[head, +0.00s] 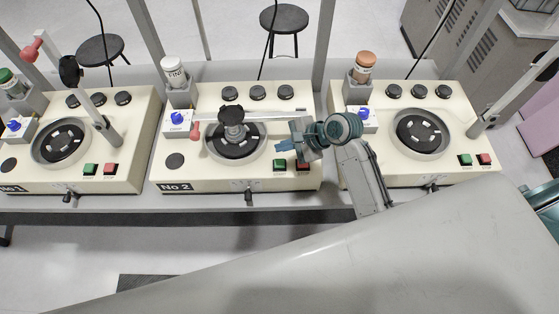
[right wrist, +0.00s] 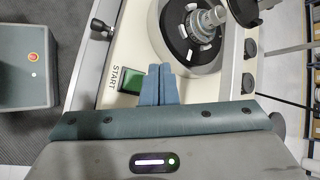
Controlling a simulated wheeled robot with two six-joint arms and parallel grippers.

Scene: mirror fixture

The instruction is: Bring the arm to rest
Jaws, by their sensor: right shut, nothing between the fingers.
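My right gripper (head: 284,146) is over the middle machine, marked No 2 (head: 175,187), just above its green START button (head: 279,165). In the right wrist view its two blue-grey fingers (right wrist: 158,84) are closed together with nothing between them. Their tips lie beside the green button (right wrist: 130,80) in that picture; whether they touch the machine I cannot tell. My right arm (head: 362,175) reaches up from the lower right. My left gripper is in neither view.
Machine No 2's swing arm (head: 270,115) lies across its round plate (head: 235,149). Similar machines stand to the left (head: 60,141) and right (head: 420,130), their swing arms raised. Bottles (head: 173,70) stand behind. Grey posts (head: 322,45) rise at the back.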

